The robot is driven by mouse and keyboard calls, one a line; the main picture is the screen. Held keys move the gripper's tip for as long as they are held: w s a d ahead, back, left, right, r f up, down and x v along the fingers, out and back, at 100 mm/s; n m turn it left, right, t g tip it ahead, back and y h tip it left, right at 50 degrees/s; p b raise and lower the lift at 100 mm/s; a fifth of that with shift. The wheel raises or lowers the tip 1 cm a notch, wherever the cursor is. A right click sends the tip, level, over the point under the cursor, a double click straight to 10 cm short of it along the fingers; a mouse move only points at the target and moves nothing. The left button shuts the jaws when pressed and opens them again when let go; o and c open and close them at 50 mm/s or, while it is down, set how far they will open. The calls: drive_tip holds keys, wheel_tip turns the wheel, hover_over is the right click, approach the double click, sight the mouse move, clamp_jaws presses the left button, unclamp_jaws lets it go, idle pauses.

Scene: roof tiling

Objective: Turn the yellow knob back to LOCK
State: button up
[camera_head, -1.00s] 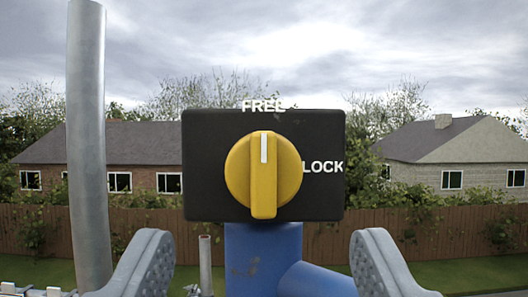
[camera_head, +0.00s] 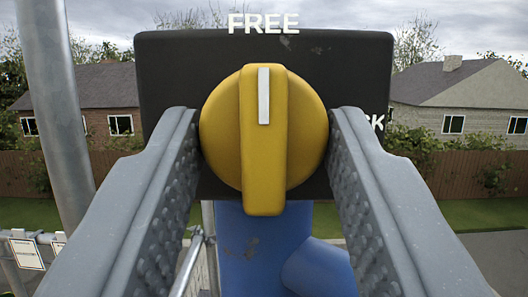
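The yellow knob (camera_head: 220,130) is a round disc with a raised upright bar across its middle. The white mark on the bar points straight up, at the word FREE (camera_head: 263,23). The knob sits on a black box (camera_head: 350,70). The word LOCK is at the box's right side; my right finger hides most of it, and only its last letters (camera_head: 375,122) show. My gripper (camera_head: 264,135) is open, with one grey studded finger on each side of the knob. The finger ends come close to the disc's edges; I cannot tell whether they touch it.
A blue post (camera_head: 250,245) with a branch to the right carries the box. A grey metal pole (camera_head: 60,110) stands at the left. A thin metal rod (camera_head: 195,255) shows low, left of the blue post. Houses, a wooden fence and grass lie far behind.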

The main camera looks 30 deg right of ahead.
drive_tip(key=shift+a+m, duration=0.1)
drive_tip(key=shift+m, duration=0.4)
drive_tip(key=m+g+h+p, duration=0.1)
drive_tip(key=m, duration=0.1)
drive_tip(key=shift+w+a+r+m+h, duration=0.1)
drive_tip(key=shift+m+h, duration=0.2)
drive_tip(key=shift+m, duration=0.1)
drive_tip(key=m, duration=0.2)
drive_tip(key=m+g+h, duration=0.1)
drive_tip(key=shift+a+m+g, duration=0.15)
drive_tip(key=shift+m+g, duration=0.15)
drive_tip(key=shift+m, duration=0.1)
drive_tip(key=m+g, duration=0.1)
drive_tip(key=m, duration=0.2)
drive_tip(key=m+g+h, duration=0.1)
drive_tip(key=m, duration=0.2)
drive_tip(key=shift+w+a+g+h, duration=0.1)
drive_tip(key=shift+g+h, duration=0.2)
drive_tip(key=m+g, duration=0.1)
drive_tip(key=m, duration=0.2)
drive_tip(key=m+g, duration=0.1)
drive_tip(key=m, duration=0.2)
drive_tip(key=shift+r+g+b, duration=0.1)
drive_tip(key=shift+g+b, duration=0.2)
drive_tip(key=shift+b, duration=0.1)
drive_tip(key=shift+w+m+g, duration=0.1)
drive_tip(key=shift+m+g, duration=0.3)
drive_tip(key=shift+m, duration=1)
drive_tip(key=shift+y, duration=0.4)
